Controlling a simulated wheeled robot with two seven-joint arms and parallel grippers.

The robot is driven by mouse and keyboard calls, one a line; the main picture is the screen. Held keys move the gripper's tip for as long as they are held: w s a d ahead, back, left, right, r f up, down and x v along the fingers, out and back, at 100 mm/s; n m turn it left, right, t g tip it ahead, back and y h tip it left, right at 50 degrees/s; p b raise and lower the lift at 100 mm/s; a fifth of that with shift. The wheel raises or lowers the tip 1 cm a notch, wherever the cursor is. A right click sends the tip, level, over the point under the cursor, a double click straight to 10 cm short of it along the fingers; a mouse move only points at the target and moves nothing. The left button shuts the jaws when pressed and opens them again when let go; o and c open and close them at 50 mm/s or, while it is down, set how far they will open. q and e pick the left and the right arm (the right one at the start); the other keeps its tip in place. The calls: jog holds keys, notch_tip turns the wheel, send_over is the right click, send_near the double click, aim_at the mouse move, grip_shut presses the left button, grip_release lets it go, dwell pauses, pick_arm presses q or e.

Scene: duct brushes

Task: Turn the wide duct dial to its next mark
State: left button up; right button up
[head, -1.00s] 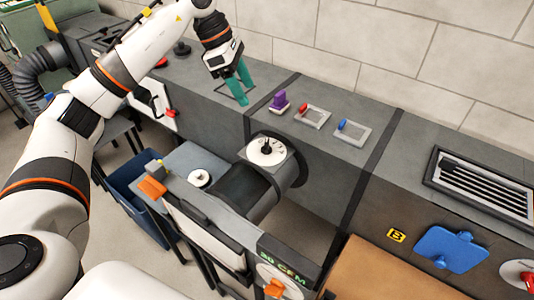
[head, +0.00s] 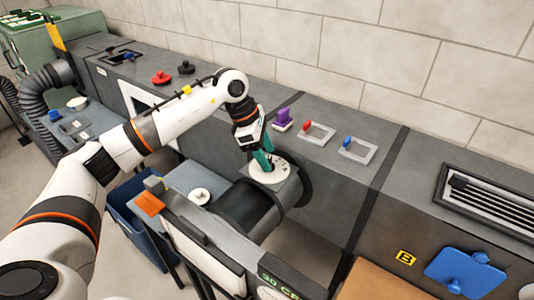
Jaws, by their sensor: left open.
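A round white dial (head: 266,178) with dark marks sits on a grey square plate on top of the stub duct in the middle of the head view. My left gripper (head: 264,163), with green fingers, is open and points down over this dial. The fingertips are at or just above the far left part of the dial's face. The fingers hide the dial's dark centre knob, so I cannot tell whether they touch it. A smaller white dial (head: 199,196) sits on the lower grey box to the left. My right gripper is out of view.

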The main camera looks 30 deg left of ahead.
pick_arm(q)
jog(key=shift+w+d+f, duration=0.1)
jog(key=shift+d+f, duration=0.15)
jog(key=shift+f, duration=0.25)
jog(key=c, duration=1)
jog(key=n+t+b, duration=0.1)
jog(key=n, duration=0.1)
jog(key=shift+f+n+b, duration=0.15)
jog(key=shift+n+b, duration=0.25)
jog(key=shift+r+n+t+y+b, duration=0.2)
jog(key=shift+n+t+y+b, duration=0.3)
jog(key=shift+n, duration=0.9)
jog(key=o, duration=1)
